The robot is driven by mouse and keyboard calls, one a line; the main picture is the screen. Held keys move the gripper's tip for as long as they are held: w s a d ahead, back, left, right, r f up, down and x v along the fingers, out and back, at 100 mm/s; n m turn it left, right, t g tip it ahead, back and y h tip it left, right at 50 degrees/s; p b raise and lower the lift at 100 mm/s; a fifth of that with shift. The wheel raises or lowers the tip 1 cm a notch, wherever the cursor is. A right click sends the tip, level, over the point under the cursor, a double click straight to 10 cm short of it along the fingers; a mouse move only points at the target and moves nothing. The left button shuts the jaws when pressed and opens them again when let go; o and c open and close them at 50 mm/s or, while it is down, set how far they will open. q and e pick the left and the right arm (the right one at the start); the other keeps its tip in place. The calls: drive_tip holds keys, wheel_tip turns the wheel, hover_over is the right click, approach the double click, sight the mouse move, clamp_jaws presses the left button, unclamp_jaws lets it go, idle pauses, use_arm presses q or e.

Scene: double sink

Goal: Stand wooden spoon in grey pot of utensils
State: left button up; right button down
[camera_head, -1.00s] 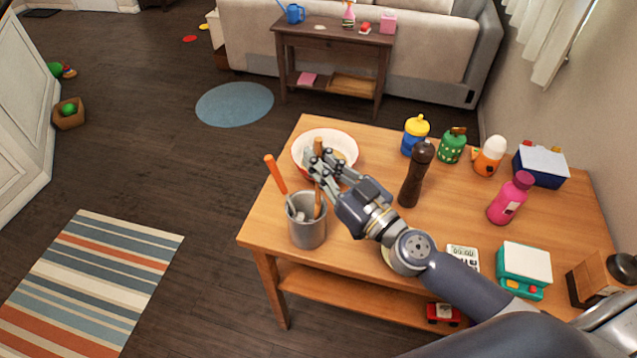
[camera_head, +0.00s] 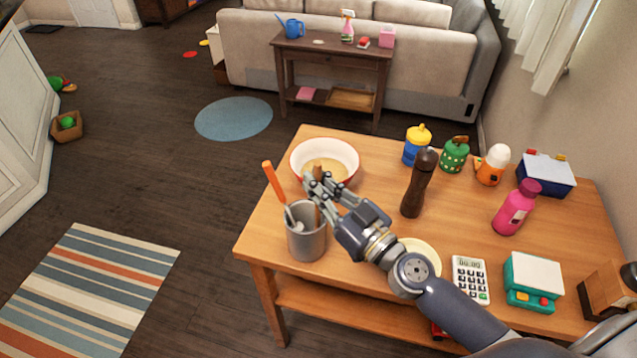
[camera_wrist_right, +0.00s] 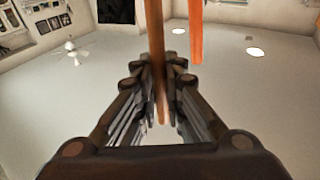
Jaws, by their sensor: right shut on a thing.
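The grey pot (camera_head: 306,246) stands at the near left corner of the wooden table. An orange-handled utensil (camera_head: 272,180) leans out of it to the left. My right gripper (camera_head: 317,188) is just above the pot's rim, shut on the wooden spoon (camera_head: 317,173). The spoon is near upright, and its lower part goes down inside the pot's rim; its lower end is hidden. In the right wrist view the spoon (camera_wrist_right: 156,45) runs between my fingers, with the orange handle (camera_wrist_right: 196,30) beside it. My left gripper is not in view.
A red-rimmed bowl (camera_head: 325,146) stands just behind my gripper. A tall dark pepper mill (camera_head: 417,185) stands to the right. A cream plate (camera_head: 424,248), partly under my arm, a calculator (camera_head: 470,280) and a teal scale (camera_head: 532,280) lie right of the arm.

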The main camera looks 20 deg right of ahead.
drive_tip(key=c, duration=1.8)
unclamp_jaws()
drive_tip(key=shift+c, duration=0.2)
drive_tip(key=shift+o, duration=0.8)
drive_tip(key=r+b+v, duration=0.1)
drive_tip(key=b+v, duration=0.5)
drive_tip(key=v, duration=0.5)
drive_tip(key=shift+s+d+b, duration=0.2)
drive_tip(key=shift+s+b, duration=0.2)
drive_tip(key=shift+s, duration=0.1)
